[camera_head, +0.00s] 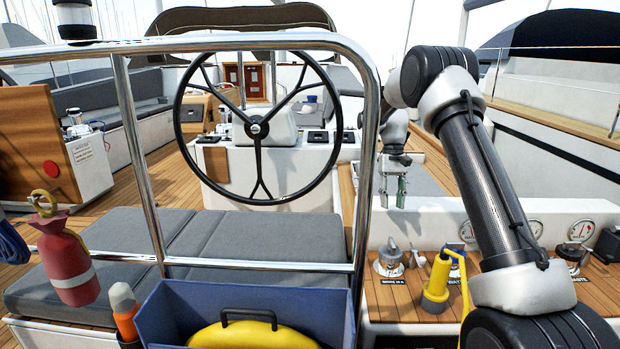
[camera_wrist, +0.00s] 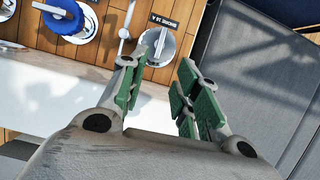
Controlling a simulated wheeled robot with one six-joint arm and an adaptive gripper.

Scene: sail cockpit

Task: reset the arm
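My gripper (camera_head: 392,192) hangs fingers down in the head view, above the far end of the side console and to the right of the steering wheel. In the wrist view my gripper's green-padded fingers (camera_wrist: 158,76) stand apart with nothing held between them. A silver rotary switch (camera_wrist: 158,46) with a black label shows beyond the fingertips, apart from them. My arm reaches from the lower right of the head view, bent at a high elbow.
The steering wheel (camera_head: 258,128) and a chrome rail (camera_head: 371,160) stand left of my gripper. The wooden console carries a silver switch (camera_head: 390,256), a yellow hand pump (camera_head: 437,284) and gauges (camera_head: 581,230).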

